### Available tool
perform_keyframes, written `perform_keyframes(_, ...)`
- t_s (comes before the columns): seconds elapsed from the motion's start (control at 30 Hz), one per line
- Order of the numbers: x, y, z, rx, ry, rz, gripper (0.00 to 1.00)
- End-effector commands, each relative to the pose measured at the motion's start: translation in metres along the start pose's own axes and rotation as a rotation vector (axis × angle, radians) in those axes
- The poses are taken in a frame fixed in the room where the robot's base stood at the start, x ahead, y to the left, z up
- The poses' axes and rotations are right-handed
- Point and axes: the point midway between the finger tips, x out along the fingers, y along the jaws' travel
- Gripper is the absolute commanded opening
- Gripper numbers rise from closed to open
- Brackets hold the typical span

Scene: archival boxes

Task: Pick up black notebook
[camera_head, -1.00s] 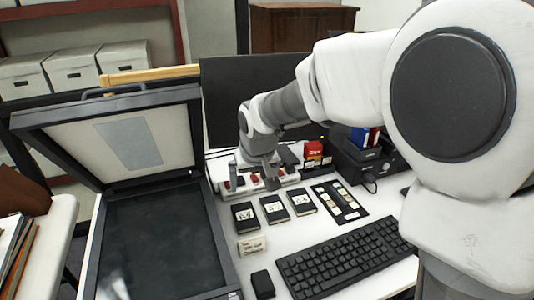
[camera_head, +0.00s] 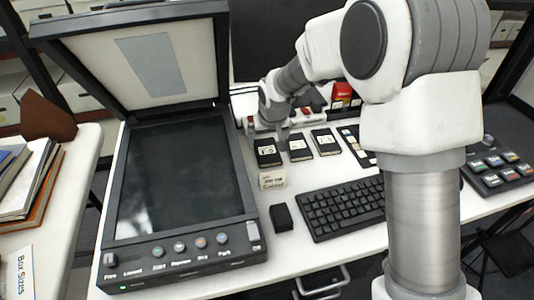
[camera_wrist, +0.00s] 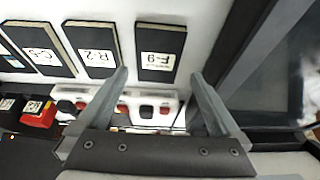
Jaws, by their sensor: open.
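Three small black notebooks with white labels lie in a row on the white desk. The left one (camera_head: 267,152) is closest to the scanner, with the middle one (camera_head: 299,147) and right one (camera_head: 325,142) beside it. In the wrist view the notebook labelled F-9 (camera_wrist: 159,52) lies just beyond my fingertips, roughly centred between them. R-2 (camera_wrist: 92,50) and C-5 (camera_wrist: 38,52) lie to its left. My gripper (camera_wrist: 160,76) is open and empty. In the head view my gripper (camera_head: 267,129) is just behind the left notebook.
A large open scanner (camera_head: 185,180) stands left of the notebooks. A power strip with red switches (camera_wrist: 145,106) lies under my fingers. A keyboard (camera_head: 342,207), a small black box (camera_head: 281,217) and a label card (camera_head: 272,180) are nearer the front.

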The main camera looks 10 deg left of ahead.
Motion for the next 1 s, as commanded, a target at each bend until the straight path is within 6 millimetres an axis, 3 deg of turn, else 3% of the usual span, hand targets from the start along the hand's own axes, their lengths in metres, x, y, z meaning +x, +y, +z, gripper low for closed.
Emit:
perform_keyframes(0.3, 0.045, 0.004, 0.005, 0.001, -0.002, 0.001, 1.00)
perform_keyframes(0.57, 0.049, 0.004, 0.004, 0.001, -0.001, 0.001, 1.00)
perform_keyframes(0.67, 0.049, 0.004, 0.004, 0.001, -0.001, 0.001, 0.86)
perform_keyframes(1.0, 0.048, 0.004, 0.004, 0.001, -0.001, 0.001, 0.24)
